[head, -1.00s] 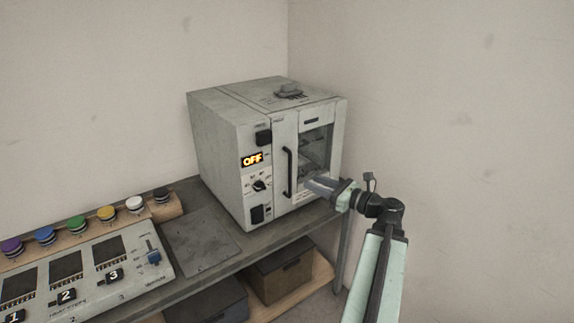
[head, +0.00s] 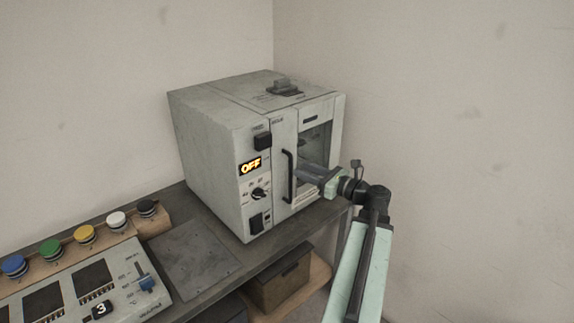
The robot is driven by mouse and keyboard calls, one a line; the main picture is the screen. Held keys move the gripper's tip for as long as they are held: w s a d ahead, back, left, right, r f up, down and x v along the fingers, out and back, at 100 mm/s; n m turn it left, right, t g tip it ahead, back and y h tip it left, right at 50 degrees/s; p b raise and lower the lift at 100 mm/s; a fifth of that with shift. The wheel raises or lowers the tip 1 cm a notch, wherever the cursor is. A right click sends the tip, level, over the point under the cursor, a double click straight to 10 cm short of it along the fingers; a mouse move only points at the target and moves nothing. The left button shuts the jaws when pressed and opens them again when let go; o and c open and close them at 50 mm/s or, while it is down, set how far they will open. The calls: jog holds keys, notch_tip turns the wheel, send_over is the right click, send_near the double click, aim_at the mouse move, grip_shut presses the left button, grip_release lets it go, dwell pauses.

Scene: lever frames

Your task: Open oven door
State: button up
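The grey oven (head: 207,150) stands on the bench in the corner, its display reading OFF. Its door (head: 318,131) with a dark window is shut. The black vertical door handle (head: 288,176) is on the door's left side. My gripper (head: 300,173) is in front of the door, with its fingers pointing left at the handle, at about the handle's mid-height. The fingertips look very close to the handle or at it; I cannot tell whether they touch it. The fingers are seen edge-on, so the gap between them is hidden.
A control panel (head: 125,297) with sliders and a row of coloured knobs (head: 84,235) lies at the left. A flat grey plate (head: 192,258) is on the bench before the oven. A brown box (head: 279,281) sits on the lower shelf. Walls close in behind and right.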

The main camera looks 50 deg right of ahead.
jog(key=w, duration=0.6)
jog(key=shift+a, duration=0.4)
grip_shut()
dwell(0.9)
